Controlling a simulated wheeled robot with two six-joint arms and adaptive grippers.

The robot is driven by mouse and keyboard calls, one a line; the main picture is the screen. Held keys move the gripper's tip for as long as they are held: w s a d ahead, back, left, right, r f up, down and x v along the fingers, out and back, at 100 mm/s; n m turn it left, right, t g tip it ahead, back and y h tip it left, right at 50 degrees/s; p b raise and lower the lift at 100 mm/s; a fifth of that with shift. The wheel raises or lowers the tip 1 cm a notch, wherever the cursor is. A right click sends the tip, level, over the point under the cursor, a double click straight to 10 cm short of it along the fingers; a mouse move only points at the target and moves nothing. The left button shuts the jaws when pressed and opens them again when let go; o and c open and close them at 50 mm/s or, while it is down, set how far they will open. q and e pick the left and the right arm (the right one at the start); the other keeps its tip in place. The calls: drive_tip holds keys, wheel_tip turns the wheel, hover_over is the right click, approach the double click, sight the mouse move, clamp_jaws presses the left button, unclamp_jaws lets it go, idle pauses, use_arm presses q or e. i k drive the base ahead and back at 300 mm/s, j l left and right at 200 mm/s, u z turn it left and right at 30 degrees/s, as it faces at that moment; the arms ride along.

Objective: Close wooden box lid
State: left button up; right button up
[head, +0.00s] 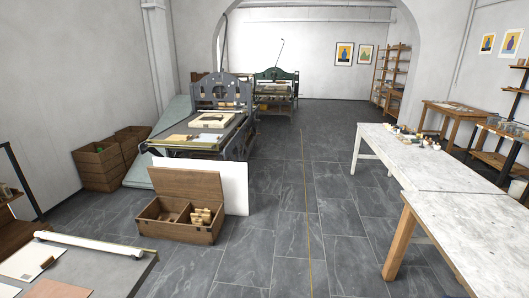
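The wooden box (180,232) stands on the dark tiled floor, left of the middle in the head view. Its brown lid (186,184) is open and stands up at the back of the box. The box has a divider; several light wooden pieces (202,216) lie in the right compartment. The left compartment looks mostly empty, though its bottom is partly hidden. A white board (236,186) stands upright behind the lid and box. Neither of my grippers is in view.
A grey table (130,272) with a white roller is at the lower left. A press (222,120) stands behind the box. Wooden crates (98,168) are by the left wall. Long white-topped tables (470,225) fill the right. The floor between (290,220) is clear.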

sight(186, 183)
drive_tip(key=i+l+z, duration=0.1)
drive_tip(key=i, duration=1.45)
drive_tip(key=i+z, duration=0.15)
drive_tip(key=i, duration=1.4)
drive_tip(key=i+j+z, duration=0.1)
drive_tip(key=i, duration=1.45)
drive_tip(key=i+u, duration=0.4)
drive_tip(key=i+l+u, duration=0.25)
drive_tip(key=u, duration=0.15)
drive_tip(key=i+l+u, duration=0.55)
drive_tip(key=i+u, duration=0.15)
drive_tip(key=u, duration=0.2)
drive_tip(key=i+l+u, duration=0.2)
drive_tip(key=u, duration=0.25)
drive_tip(key=i+l+u, duration=0.25)
drive_tip(key=u, duration=0.25)
drive_tip(key=i+l+u, duration=0.1)
drive_tip(key=l+u, duration=0.4)
drive_tip(key=i+l+u, duration=0.1)
drive_tip(key=l+u, duration=0.4)
drive_tip(key=k+z, duration=0.1)
drive_tip(key=k, duration=1.2)
drive_tip(key=z, duration=2.05)
drive_tip(key=j, duration=2)
drive_tip(key=k+j, duration=0.15)
drive_tip(key=j, duration=1.9)
